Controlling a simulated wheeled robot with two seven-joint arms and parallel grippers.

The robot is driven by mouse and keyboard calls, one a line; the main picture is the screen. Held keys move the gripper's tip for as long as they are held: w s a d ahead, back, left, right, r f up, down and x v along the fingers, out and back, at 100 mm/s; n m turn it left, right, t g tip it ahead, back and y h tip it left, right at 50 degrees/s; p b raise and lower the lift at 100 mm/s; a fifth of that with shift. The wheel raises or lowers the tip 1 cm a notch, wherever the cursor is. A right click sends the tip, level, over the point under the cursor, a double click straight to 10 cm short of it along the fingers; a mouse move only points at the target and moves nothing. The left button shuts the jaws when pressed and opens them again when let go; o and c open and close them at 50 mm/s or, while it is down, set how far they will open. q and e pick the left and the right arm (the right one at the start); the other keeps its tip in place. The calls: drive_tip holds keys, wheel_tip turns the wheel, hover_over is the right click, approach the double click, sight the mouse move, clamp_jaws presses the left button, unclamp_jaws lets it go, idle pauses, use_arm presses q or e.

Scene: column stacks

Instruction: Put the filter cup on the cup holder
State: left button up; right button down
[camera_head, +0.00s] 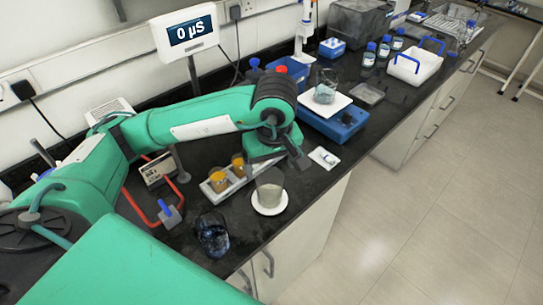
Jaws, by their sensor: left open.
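Two small amber cups stand in a pale rack (214,195) on the dark bench; I take the rack as the cup holder. The nearer amber cup (218,182) and the farther one (238,165) are both upright; which thing is the filter cup I cannot tell for sure. My left gripper (290,158) is open at the rack's right end, pointing down and to the right, with its wrist hiding part of the bench there. Nothing shows between its fingers. My right gripper is not in view.
A clear beaker (270,182) stands on a white disc (270,209) near the front edge. A dark glass vessel (212,236) is nearer. A blue balance (345,122) bears another beaker (325,88). A white carrier (416,68) and blue-capped bottles are farther back.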

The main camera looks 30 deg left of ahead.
use_arm(q)
drive_tip(key=shift+s+d+r, duration=0.1)
drive_tip(key=shift+r, duration=1)
drive_tip(key=shift+s+d+r, duration=0.1)
drive_tip(key=shift+r, duration=1)
